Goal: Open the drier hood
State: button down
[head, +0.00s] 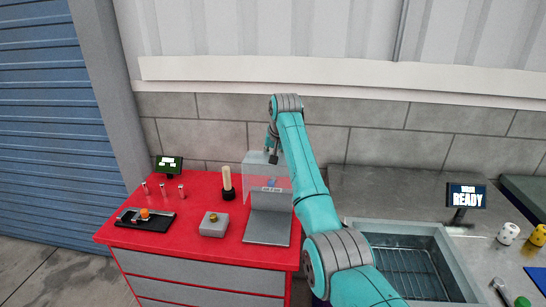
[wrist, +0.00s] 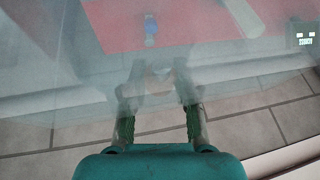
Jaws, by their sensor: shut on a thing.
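The drier hood (head: 256,178) is a clear, pale box on the red cabinet, above and behind a flat grey plate (head: 266,231) with a grey upright panel. I cannot tell its exact tilt. My gripper (head: 272,155) is at the hood's upper edge, reaching down from above. In the wrist view, the clear hood sheet (wrist: 60,75) fills the upper picture, and my gripper (wrist: 157,92) is shut on part of it. The gripped part is blurred behind the clear sheet. A small blue thing (wrist: 151,28) shows through the sheet.
The red cabinet top (head: 202,187) also carries a grey box (head: 214,224), a black tray (head: 145,220), a dark post with a pale top (head: 227,183) and a small screen (head: 169,164). A sunken metal basin (head: 410,265) and a READY screen (head: 467,196) are at right. A block wall stands behind.

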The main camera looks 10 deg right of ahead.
jog(key=shift+w+d, duration=0.1)
dwell(0.3)
jog(key=c, duration=0.9)
grip_release()
jog(key=shift+f, duration=0.1)
jog(key=v, duration=1.2)
